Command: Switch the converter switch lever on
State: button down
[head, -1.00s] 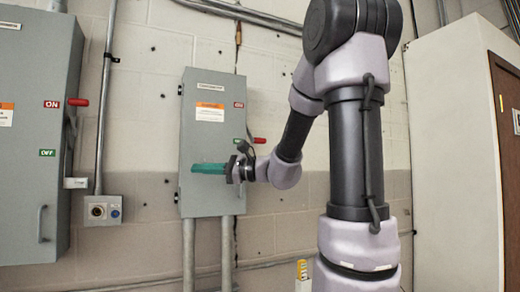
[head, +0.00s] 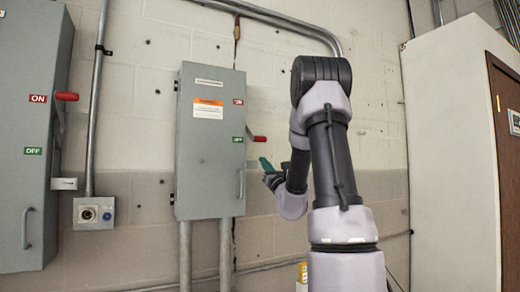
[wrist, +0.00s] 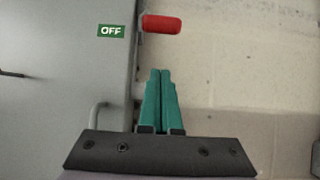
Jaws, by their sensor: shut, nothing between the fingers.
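A grey switch box (head: 210,170) hangs on the wall in the middle of the head view; its small top label is too small to read surely. Its red-handled lever (head: 257,139) sticks out on the right side, level with the green OFF label (head: 238,139) and below the red ON label (head: 238,102). The wrist view shows the red handle (wrist: 162,25) beside the OFF label (wrist: 111,31). My gripper (head: 264,162) is right of the box, just below the handle. Its teal fingers (wrist: 160,72) are shut, empty and apart from the handle in the wrist view.
Another grey box (head: 30,200) with a red lever (head: 66,96) at ON is at the left. A small outlet box (head: 94,213) and conduit (head: 97,100) stand between the boxes. A tall pale cabinet (head: 450,150) is at the right. A door handle (head: 241,184) is on the middle box.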

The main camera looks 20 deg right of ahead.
jog(key=x, duration=0.9)
jog(key=shift+w+a+r, duration=0.1)
jog(key=shift+w+r, duration=0.05)
jog(key=shift+w, duration=0.1)
jog(key=shift+s+r, duration=0.15)
jog(key=shift+r, duration=0.1)
jog(key=s, duration=0.3)
jog(key=shift+s+r, duration=0.2)
jog(key=shift+r, duration=0.2)
jog(key=shift+r, duration=0.1)
